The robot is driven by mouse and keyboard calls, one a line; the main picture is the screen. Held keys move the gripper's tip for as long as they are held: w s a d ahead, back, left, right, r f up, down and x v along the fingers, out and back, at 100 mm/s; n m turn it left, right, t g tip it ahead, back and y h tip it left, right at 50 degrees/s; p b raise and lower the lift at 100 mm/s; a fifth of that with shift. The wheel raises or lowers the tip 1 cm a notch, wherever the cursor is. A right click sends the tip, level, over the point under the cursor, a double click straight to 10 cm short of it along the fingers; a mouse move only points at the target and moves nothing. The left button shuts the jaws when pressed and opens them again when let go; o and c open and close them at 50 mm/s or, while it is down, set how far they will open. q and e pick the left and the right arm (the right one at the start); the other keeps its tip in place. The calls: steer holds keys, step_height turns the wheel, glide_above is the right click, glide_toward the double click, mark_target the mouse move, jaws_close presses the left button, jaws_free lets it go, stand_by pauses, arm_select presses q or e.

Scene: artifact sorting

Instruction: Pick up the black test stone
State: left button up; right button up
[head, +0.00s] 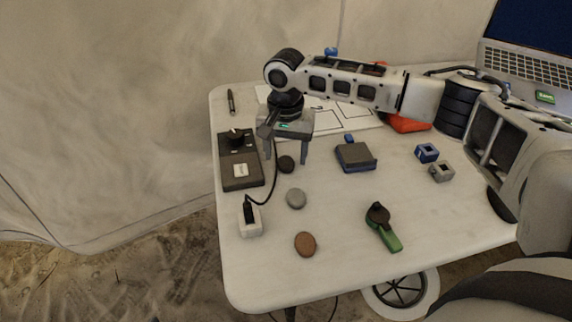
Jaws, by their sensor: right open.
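The black test stone (286,165) is a small dark round stone lying on the white table (340,275), left of its middle. My right gripper (289,158) points down just over the stone, with its jaws apart. One finger shows to the right of the stone; the other side is harder to make out. I cannot tell whether a finger touches it, and nothing is seen held. My left gripper is not in view.
A grey stone (296,198) and a brown stone (305,244) lie nearer. A dark knobbed device (234,178) and cabled white block (250,229) stand left. A dark block (355,157), small cubes (427,152) and a green-handled tool (389,239) lie right. A laptop (530,66) stands behind.

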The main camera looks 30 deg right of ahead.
steer(key=shift+f, duration=0.8)
steer(key=c, duration=1.1)
steer(key=shift+o, duration=0.2)
steer(key=shift+r, duration=0.1)
